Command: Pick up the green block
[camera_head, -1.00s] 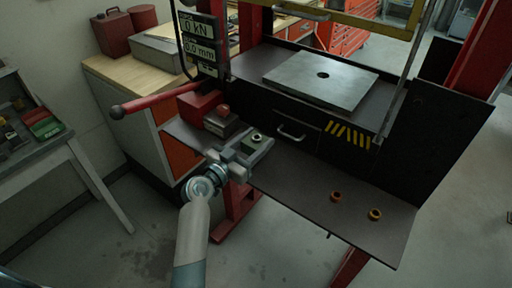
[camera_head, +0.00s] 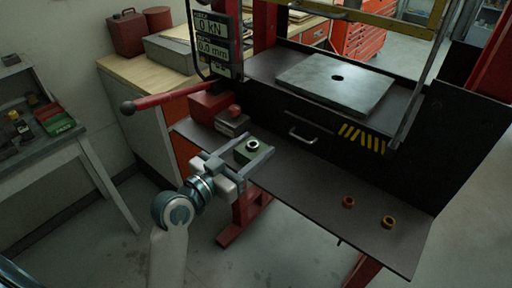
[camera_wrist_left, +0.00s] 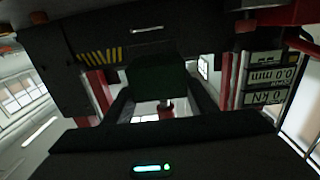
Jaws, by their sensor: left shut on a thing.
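The green block (camera_head: 253,148), with a round hole in its top, is between the two fingers of my left gripper (camera_head: 255,157). The gripper is shut on it, over the left part of the dark shelf (camera_head: 310,195) of the press. In the left wrist view the block (camera_wrist_left: 157,76) shows as a dark green shape between the fingers (camera_wrist_left: 160,100). I cannot tell how much gap lies under it. My right gripper is not in view.
A red unit with a grey block (camera_head: 232,124) sits just behind the gripper, and a red lever (camera_head: 170,97) reaches left. A steel plate (camera_head: 337,83) is higher up. The shelf's middle is clear.

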